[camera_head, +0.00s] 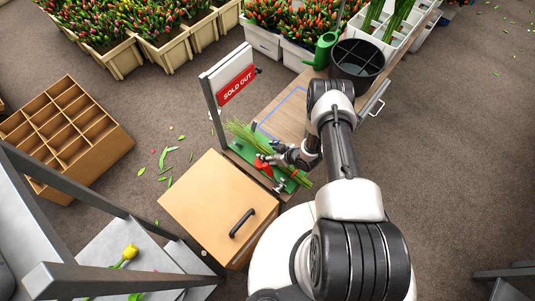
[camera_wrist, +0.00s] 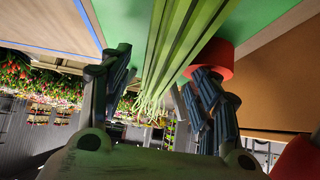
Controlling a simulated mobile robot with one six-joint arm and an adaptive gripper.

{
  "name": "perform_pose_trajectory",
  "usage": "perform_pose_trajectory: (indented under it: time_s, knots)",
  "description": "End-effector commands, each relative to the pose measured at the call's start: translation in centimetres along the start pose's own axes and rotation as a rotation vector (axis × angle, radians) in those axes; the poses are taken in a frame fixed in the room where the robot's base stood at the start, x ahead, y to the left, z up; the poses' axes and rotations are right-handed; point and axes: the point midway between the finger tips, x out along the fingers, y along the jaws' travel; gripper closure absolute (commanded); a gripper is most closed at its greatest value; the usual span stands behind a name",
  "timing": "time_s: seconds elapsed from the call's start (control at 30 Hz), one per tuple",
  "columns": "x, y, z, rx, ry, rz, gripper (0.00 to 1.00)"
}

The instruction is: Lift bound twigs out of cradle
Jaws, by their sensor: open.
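The bound twigs, a long green bundle (camera_head: 240,131), lie slanting across the green cradle (camera_head: 233,149) at the table's near end. A red part (camera_head: 262,166) sits at the cradle beside the bundle; it also shows in the wrist view (camera_wrist: 212,58). My gripper (camera_head: 279,158) is open, close to the middle of the bundle. In the wrist view, the stems (camera_wrist: 180,42) run between my two open fingers (camera_wrist: 160,78), with a gap visible beside them. The head view cannot tell whether the fingers touch the stems. My gripper hides part of the bundle.
A "SOLD OUT" sign (camera_head: 236,85) stands behind the cradle. A wooden box with a black handle (camera_head: 205,200) is in front of it. A dark round bucket (camera_head: 357,62) and green watering can (camera_head: 323,47) stand farther back. A divided crate (camera_head: 110,147) is at left.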

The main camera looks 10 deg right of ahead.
Motion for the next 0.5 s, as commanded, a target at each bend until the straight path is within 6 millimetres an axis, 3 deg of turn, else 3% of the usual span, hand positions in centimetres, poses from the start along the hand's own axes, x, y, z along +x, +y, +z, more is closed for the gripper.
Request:
perform_pose_trajectory:
  time_s: [0.03, 0.13, 0.37, 0.5]
  knots:
    - [1.16, -0.09, 0.31, -0.002, 0.0, -0.002, 0.44]
    - [2.04, -0.05, 0.19, -0.001, 0.0, -0.001, 0.44]
    - [1.99, 0.01, 0.01, 0.0, 0.0, 0.0, 0.44]
    - [1.98, 0.01, 0.02, 0.0, 0.0, 0.0, 0.54]
